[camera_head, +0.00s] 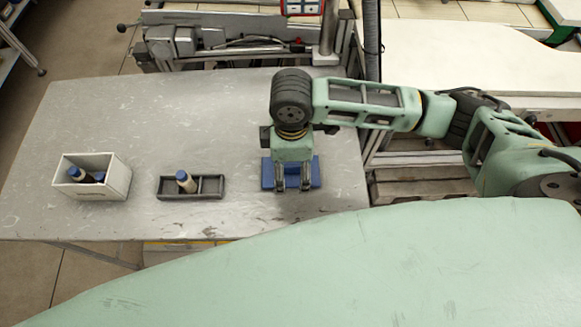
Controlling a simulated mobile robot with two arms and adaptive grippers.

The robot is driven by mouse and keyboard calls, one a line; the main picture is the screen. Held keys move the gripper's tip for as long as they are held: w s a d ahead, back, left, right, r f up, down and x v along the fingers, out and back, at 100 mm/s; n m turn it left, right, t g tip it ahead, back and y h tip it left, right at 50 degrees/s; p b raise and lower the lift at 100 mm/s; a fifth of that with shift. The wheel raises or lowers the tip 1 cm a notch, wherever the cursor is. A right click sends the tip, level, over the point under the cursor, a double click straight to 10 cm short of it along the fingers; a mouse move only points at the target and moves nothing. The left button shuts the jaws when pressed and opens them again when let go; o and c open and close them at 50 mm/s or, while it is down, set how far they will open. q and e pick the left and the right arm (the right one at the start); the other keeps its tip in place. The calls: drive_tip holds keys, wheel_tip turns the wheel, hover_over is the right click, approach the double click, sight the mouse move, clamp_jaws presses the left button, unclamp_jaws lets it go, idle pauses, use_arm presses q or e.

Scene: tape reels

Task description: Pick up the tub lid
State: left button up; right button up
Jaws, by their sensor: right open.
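A flat blue rectangular piece (267,175), which appears to be the tub lid, lies on the grey table near its right side. My right gripper (293,188) points down over the middle of it with its fingers apart. The gripper hides the middle of the blue piece, and its left and right ends show on either side. I cannot tell whether the fingers touch it. My left gripper is not in view.
A white open box (105,188) with blue-capped bottles stands at the left of the grey table (130,110). A dark divided tray (211,188) with one blue-capped bottle (185,180) lies in the middle. Metal machinery (210,42) stands along the back edge.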

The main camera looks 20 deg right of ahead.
wheel_tip(320, 180, down, 2)
drive_tip(key=shift+w+f, duration=0.15)
drive_tip(key=shift+f, duration=0.3)
drive_tip(key=shift+c, duration=0.4)
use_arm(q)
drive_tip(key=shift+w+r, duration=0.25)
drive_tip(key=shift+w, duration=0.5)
use_arm(e)
drive_tip(key=c, duration=1)
